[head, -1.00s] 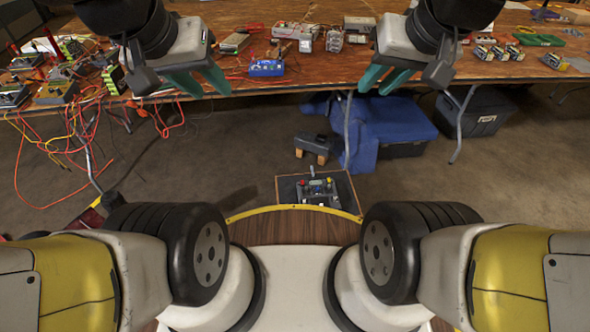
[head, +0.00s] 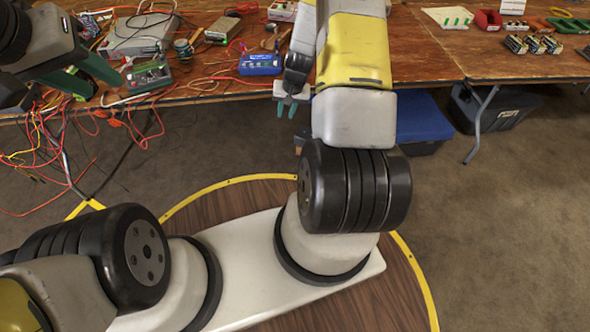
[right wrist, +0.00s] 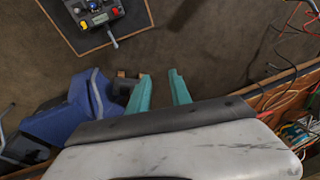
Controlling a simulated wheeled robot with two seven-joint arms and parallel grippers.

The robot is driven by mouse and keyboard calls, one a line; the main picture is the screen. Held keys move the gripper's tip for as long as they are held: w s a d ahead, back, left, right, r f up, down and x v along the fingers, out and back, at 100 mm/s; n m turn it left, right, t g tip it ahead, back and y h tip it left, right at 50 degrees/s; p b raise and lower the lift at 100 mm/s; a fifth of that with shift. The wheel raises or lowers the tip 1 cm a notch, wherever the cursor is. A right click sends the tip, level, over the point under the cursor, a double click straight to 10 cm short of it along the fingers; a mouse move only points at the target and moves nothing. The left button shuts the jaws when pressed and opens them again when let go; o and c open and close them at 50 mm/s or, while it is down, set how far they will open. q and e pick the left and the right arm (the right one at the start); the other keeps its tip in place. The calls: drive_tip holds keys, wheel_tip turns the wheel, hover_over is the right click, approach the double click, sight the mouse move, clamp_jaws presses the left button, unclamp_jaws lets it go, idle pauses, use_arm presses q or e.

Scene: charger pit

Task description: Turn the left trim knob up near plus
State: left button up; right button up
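The dark control unit (right wrist: 97,18) lies in a tray on the floor, at the upper left of the right wrist view. It carries a red part (right wrist: 116,11), a yellow part (right wrist: 87,27) and a grey lever (right wrist: 113,42). I cannot tell which part is the left trim knob, and no plus mark is readable. The unit is hidden in the head view. My right gripper (right wrist: 163,88) is open and empty, apart from the unit; it also shows in the head view (head: 292,106), pointing down. My left gripper (head: 98,82) is open and empty near the table's left front edge.
A wooden table (head: 432,50) crosses the back, with a blue device (head: 260,64), a green device (head: 148,75) and loose cables. A black bin (head: 495,106) stands under the table. Carpet at right is clear.

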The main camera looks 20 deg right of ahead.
drive_tip(key=s+f+g, duration=0.1)
drive_tip(key=s+f, duration=0.5)
drive_tip(key=f, duration=0.6)
drive_tip(key=s+f+m+g, duration=0.1)
drive_tip(key=s+f, duration=0.6)
drive_tip(key=f, duration=0.5)
drive_tip(key=s+f+m+g+h, duration=0.1)
drive_tip(key=s+f, duration=0.6)
drive_tip(key=f, duration=0.4)
drive_tip(key=shift+d+f, duration=0.3)
drive_tip(key=shift+f, duration=0.1)
wheel_tip(320, 180, down, 7)
drive_tip(key=shift+r, duration=0.1)
drive_tip(key=shift+f, duration=0.35)
clamp_jaws()
